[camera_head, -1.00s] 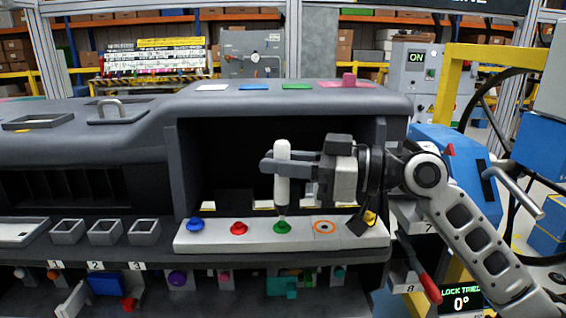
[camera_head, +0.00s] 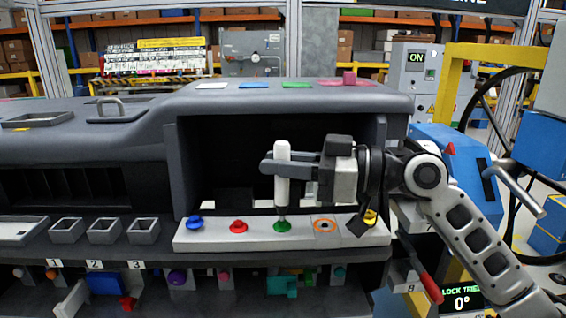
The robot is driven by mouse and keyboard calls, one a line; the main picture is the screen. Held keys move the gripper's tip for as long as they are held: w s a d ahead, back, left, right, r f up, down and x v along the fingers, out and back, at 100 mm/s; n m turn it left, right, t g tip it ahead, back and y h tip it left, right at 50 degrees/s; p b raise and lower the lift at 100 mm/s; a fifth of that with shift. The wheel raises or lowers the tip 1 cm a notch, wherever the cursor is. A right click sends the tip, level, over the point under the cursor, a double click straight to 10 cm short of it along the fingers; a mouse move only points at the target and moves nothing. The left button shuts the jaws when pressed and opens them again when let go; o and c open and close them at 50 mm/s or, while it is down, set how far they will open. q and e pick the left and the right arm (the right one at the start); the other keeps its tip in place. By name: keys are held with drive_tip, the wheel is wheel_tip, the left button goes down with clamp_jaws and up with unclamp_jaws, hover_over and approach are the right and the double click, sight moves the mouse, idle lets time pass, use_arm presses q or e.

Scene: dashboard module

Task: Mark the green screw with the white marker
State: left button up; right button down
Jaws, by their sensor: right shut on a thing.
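My right gripper (camera_head: 284,167) comes in from the right and is shut on the white marker (camera_head: 282,185). The marker is upright, and its dark tip points down at the top of the green screw. The tip seems to touch the screw or hang just above it; I cannot tell which. No mark shows clearly on the screw. My left gripper is not in view.
A blue screw (camera_head: 195,222) and a red screw (camera_head: 238,227) stand left on the strip. The dark recess (camera_head: 222,160) has walls and a roof around the gripper.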

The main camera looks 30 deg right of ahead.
sight(283, 143)
drive_tip(key=shift+f, duration=0.1)
idle(0.3)
drive_tip(key=shift+r+p, duration=1.75)
drive_tip(key=shift+r, duration=0.75)
